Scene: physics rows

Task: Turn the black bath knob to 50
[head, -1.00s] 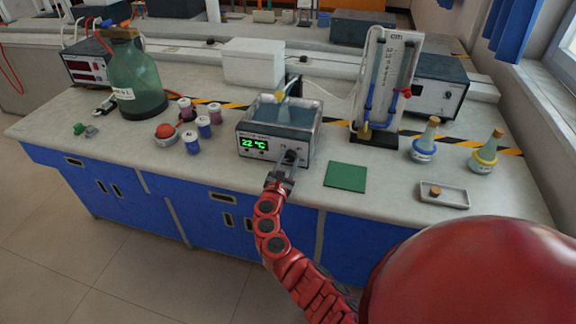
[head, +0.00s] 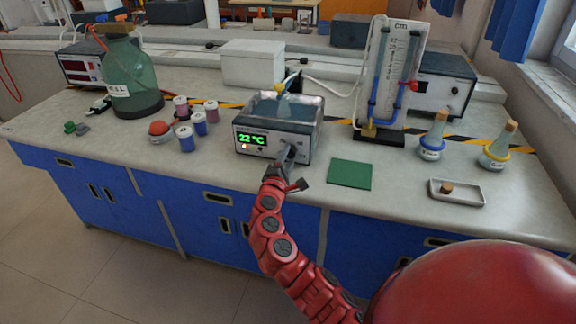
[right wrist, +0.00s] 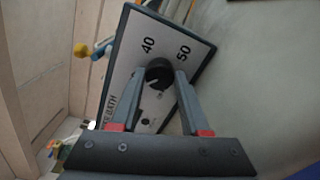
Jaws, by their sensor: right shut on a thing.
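The water bath (head: 276,144) stands on the bench and its green display reads 22 °C. My right gripper (right wrist: 160,77) is shut on the knob, with one finger on each side. In the head view my right gripper (head: 288,155) is at the bath's front right and hides the knob. My left gripper is not in view.
A green mat (head: 350,175) lies right of my gripper. A tray (head: 457,193) and two stoppered flasks stand farther right. Several small jars and a red-topped object (head: 160,131) stand left of the bath. A manometer stand (head: 379,135) is behind right.

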